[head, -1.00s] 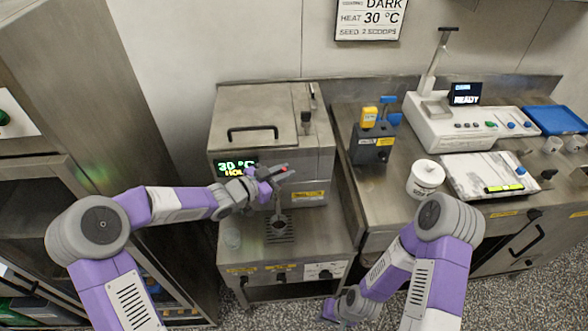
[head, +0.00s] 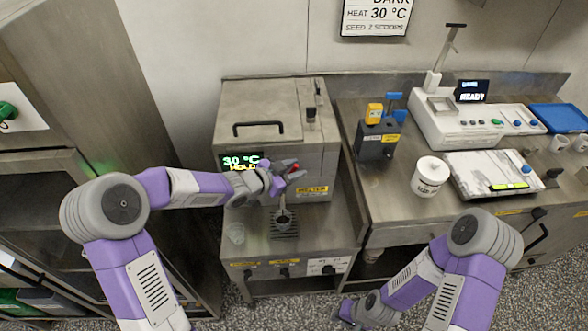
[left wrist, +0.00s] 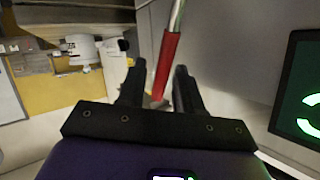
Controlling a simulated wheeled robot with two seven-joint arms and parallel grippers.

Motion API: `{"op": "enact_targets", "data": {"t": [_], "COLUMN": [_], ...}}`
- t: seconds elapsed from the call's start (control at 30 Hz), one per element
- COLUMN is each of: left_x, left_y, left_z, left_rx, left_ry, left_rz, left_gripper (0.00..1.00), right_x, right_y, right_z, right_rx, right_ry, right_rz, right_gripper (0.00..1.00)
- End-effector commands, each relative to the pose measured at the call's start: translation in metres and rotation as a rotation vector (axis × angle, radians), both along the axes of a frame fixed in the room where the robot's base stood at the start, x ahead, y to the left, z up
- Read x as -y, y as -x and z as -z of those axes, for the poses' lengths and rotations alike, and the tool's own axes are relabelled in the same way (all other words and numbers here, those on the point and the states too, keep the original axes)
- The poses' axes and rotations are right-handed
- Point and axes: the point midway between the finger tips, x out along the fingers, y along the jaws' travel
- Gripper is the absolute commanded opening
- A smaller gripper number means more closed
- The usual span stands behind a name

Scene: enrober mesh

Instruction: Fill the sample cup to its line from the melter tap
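The melter (head: 262,115) is a steel box with a lid handle and a lit display reading 30 °C HOLD. My left gripper (head: 290,174) is at its front, by the red tap handle (head: 296,172). In the left wrist view the red handle (left wrist: 167,65) lies between the two separated fingers (left wrist: 158,85), with gaps showing beside it. Below, a small round cup-like thing with dark contents (head: 283,219) is on the drip grate; its fill line cannot be made out.
Right of the melter, the counter holds a dark grey device with a yellow top (head: 376,142), a white tub (head: 430,177), a white machine with a READY screen (head: 455,125) and a blue tray (head: 560,118). A steel cabinet (head: 60,190) stands at left.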

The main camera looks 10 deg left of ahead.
Motion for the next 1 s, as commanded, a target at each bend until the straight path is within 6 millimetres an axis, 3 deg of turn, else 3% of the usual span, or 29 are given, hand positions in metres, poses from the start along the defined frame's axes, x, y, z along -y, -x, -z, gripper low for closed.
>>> {"op": "enact_targets", "data": {"t": [0.2, 0.6, 1.0], "left_x": [-0.006, -0.042, -0.046], "left_y": [0.005, 0.049, 0.055], "left_z": [-0.005, -0.026, -0.026], "left_rx": [0.002, 0.0, 0.0], "left_ry": [0.0, 0.0, 0.0], "left_rz": [-0.001, -0.002, 0.0], "left_gripper": [0.34, 0.34, 0.34], "right_x": [0.0, 0.0, 0.0], "right_y": [0.0, 0.0, 0.0], "right_z": [-0.003, -0.023, -0.024], "right_rx": [0.0, 0.0, 0.0], "right_ry": [0.0, 0.0, 0.0], "right_rz": [0.0, 0.0, 0.0], "right_gripper": [0.25, 0.25, 0.25]}}
